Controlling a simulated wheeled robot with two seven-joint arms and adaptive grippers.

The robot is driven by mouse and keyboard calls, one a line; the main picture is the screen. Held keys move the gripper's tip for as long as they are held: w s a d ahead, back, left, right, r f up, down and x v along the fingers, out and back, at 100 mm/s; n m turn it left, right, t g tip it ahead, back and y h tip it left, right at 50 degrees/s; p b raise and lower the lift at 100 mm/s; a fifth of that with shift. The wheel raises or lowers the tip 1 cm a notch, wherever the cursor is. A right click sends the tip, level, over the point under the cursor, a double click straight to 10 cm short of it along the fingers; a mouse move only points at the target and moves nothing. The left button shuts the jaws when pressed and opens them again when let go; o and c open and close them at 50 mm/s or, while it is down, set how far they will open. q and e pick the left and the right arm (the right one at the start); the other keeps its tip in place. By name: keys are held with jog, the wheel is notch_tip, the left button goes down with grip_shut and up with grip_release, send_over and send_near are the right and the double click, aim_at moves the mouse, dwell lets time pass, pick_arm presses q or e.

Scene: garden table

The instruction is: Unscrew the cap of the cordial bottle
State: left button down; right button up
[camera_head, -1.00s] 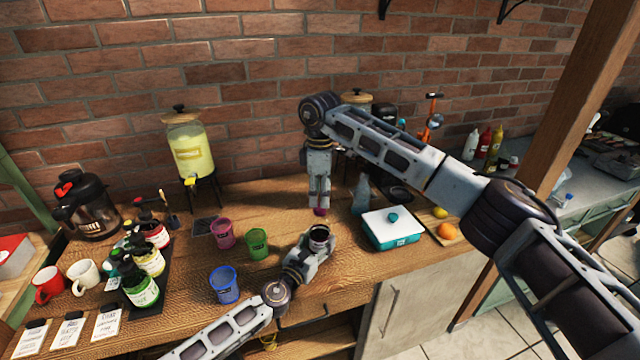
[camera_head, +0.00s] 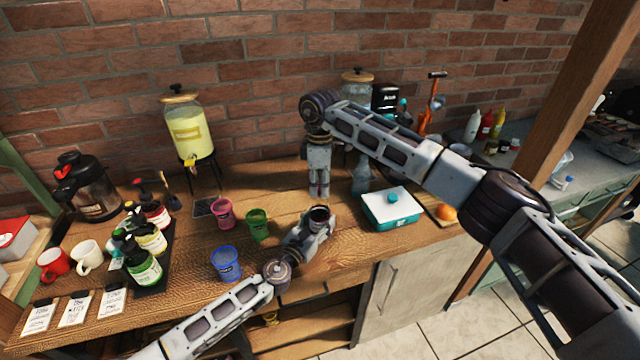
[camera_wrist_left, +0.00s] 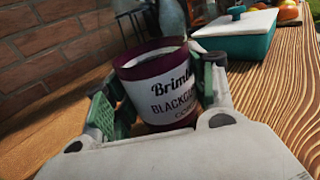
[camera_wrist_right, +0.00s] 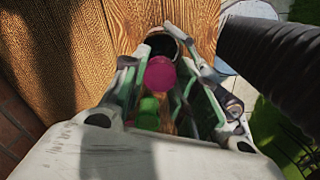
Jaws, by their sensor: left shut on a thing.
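The cordial bottle (camera_head: 321,214) is a short dark purple jar with a white label, which shows in the left wrist view (camera_wrist_left: 165,95). Its top is uncovered, and its dark round mouth shows in the right wrist view (camera_wrist_right: 164,42). My left gripper (camera_head: 312,232) is shut around the bottle's sides and holds it near the table's front edge. My right gripper (camera_head: 319,196) points down just above the bottle, apart from it. The round magenta cap (camera_wrist_right: 160,73) is between its fingers in the right wrist view; the fingers mostly hide it in the head view.
A teal box with a white lid (camera_head: 392,207) stands right of the bottle. Pink (camera_head: 223,213), green (camera_head: 257,224) and blue (camera_head: 226,264) cups stand to the left. A drink dispenser (camera_head: 188,135) and several bottles are farther left. An orange (camera_head: 446,212) lies right of the box.

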grip_shut()
jog(key=shift+n, duration=0.3)
